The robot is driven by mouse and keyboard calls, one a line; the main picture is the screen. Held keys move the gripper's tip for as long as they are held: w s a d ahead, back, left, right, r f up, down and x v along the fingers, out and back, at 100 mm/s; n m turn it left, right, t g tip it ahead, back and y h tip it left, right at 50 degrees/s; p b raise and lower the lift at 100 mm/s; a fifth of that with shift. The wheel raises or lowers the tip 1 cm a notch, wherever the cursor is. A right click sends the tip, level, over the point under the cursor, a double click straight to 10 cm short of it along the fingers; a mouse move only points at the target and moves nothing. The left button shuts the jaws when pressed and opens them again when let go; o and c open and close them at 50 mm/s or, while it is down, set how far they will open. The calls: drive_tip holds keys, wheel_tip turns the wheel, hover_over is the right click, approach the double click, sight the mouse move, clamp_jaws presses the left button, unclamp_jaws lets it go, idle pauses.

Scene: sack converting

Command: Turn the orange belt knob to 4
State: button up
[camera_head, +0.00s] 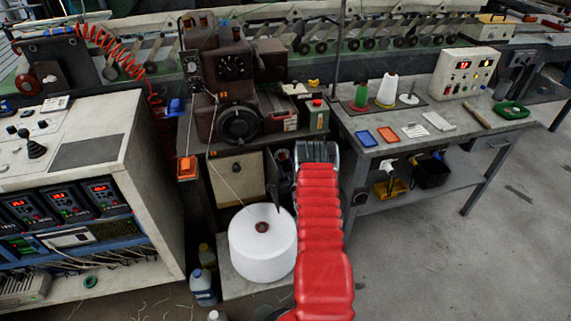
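I cannot make out a numbered orange belt knob for certain. A small orange box (187,168) with a pale mark is fixed at the left front of the dark sewing machine's stand; I cannot tell whether it carries the knob. The dark machine (228,65) has a dial on its upper front and a black wheel low down. My arm in its red sleeve reaches up from the bottom edge. My gripper (318,152), grey, is at its far end, before the gap between stand and right bench. It is apart from the orange box; its fingers are not clear.
A large white thread cone (262,250) stands on a low plate left of my arm. Bottles (203,287) stand beside it. A control cabinet (150,215) is at left. The right bench (372,142) holds spools, trays and a control box (464,72). Floor at lower right is clear.

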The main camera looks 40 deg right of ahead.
drive_tip(key=shift+o, duration=0.9)
drive_tip(key=v, duration=1.4)
drive_tip(key=shift+f, duration=0.25)
